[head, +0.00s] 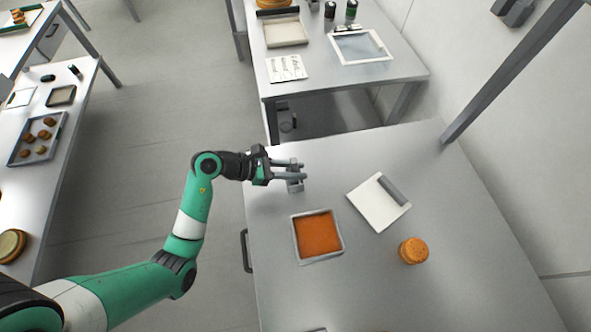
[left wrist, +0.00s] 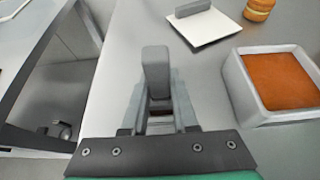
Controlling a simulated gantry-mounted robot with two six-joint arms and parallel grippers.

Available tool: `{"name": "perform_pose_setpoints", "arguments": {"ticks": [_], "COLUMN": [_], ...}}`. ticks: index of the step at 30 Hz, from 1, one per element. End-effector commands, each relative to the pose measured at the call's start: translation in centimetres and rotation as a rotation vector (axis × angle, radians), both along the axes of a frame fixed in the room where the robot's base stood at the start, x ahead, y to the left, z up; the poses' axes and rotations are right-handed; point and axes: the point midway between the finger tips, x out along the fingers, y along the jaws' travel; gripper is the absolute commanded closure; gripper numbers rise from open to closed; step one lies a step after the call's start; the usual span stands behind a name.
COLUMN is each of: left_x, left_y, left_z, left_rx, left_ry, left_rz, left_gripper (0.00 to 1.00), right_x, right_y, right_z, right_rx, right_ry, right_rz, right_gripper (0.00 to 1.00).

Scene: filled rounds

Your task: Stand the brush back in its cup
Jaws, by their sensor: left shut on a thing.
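My left gripper (head: 290,172) is over the far left part of the near table, shut on a grey, blocky piece (head: 295,187). In the left wrist view this grey piece (left wrist: 155,68) stands up between the fingers, with a dark reddish patch lower down. It may be the brush, but its bristles do not show clearly. I cannot make out a separate cup; it may be hidden by the gripper. My right gripper is not in view.
A square tray with orange filling (head: 295,240) lies nearer on the table. To its right are a white board (head: 372,212) with a grey bar (head: 391,190) and an orange-brown round stack (head: 413,250). Bare table lies around them. Another table (head: 385,88) stands beyond.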

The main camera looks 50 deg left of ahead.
Motion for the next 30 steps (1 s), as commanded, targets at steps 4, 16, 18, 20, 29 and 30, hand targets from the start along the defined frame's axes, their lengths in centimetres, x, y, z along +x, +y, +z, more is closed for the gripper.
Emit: {"name": "perform_pose_setpoints", "arguments": {"ticks": [4, 16, 18, 20, 29, 30], "left_x": [0.0, 0.0, 0.0, 0.0, -3.1, -3.9], "left_y": [0.0, 0.0, 0.0, 0.0, 2.0, 2.5], "left_z": [0.0, -0.2, -0.2, -0.1, 2.3, 2.8], "left_rx": [0.0, 0.0, 0.0, 0.0, 0.001, 0.001], "left_ry": [-0.001, 0.0, 0.0, 0.0, -0.002, -0.002], "left_rz": [0.001, 0.0, 0.0, 0.001, 0.007, 0.008], "left_gripper": [1.0, 0.43, 0.43, 0.43, 0.43, 0.43], "right_x": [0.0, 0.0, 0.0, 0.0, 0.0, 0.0], "right_y": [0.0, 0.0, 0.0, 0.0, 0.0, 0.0], "right_z": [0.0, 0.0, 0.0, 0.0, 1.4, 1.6], "right_rx": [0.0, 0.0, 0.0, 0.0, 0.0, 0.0], "right_ry": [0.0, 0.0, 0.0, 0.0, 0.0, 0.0], "right_rz": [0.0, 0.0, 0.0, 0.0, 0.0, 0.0], "right_gripper": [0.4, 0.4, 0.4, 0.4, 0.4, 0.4]}}
